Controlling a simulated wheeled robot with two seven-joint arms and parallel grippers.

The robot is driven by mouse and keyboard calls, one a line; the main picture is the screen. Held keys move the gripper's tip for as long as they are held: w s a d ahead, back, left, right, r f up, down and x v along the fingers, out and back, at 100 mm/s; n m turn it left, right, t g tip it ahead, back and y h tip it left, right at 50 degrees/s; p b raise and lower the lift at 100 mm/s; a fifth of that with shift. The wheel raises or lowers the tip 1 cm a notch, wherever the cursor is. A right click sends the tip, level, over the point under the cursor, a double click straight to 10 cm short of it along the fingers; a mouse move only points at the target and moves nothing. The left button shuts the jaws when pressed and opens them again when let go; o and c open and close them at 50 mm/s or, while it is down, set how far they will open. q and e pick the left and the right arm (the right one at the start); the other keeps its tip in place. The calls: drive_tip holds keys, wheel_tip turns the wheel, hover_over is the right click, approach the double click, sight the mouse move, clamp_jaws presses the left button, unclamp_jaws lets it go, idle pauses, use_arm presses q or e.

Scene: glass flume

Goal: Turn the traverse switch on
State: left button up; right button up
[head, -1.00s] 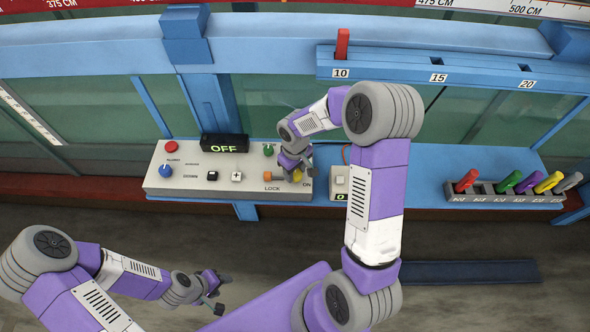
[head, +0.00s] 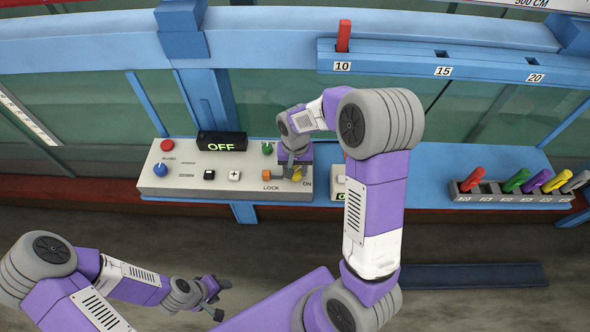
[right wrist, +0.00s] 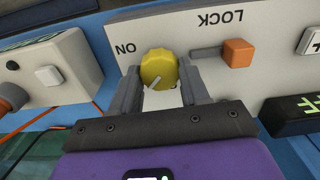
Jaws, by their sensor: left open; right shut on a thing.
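The traverse control panel (head: 225,183) is a pale box with a black display (head: 222,141) that reads OFF in green. A yellow round knob (right wrist: 158,69) sits beside the ON label, and also shows in the head view (head: 298,173). A short pale line on it points to the lower left in the right wrist view. My right gripper (right wrist: 160,88) is shut on the yellow knob, one finger on each side. An orange lock lever (right wrist: 238,53) stands beside it, near the LOCK label. My left gripper (head: 216,298) is open and empty, low in front of the panel.
The panel also carries a red button (head: 167,145), a blue knob (head: 160,169) and a green knob (head: 267,148). A second pale box (head: 338,185) stands close on the right. A rack (head: 510,195) of coloured handles lies further right.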

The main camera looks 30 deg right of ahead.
sight(296, 171)
drive_tip(key=m, duration=0.4)
drive_tip(key=shift+m, duration=0.3)
drive_tip(key=shift+m+p, duration=0.9)
drive_tip(key=shift+m, duration=1.4)
drive_tip(key=o, duration=1.1)
drive_tip(key=shift+c, duration=0.2)
wheel_tip(296, 171, up, 8)
drive_tip(key=shift+f+p, duration=0.15)
drive_tip(key=shift+p, duration=0.45)
drive_tip(key=shift+s+f, duration=0.1)
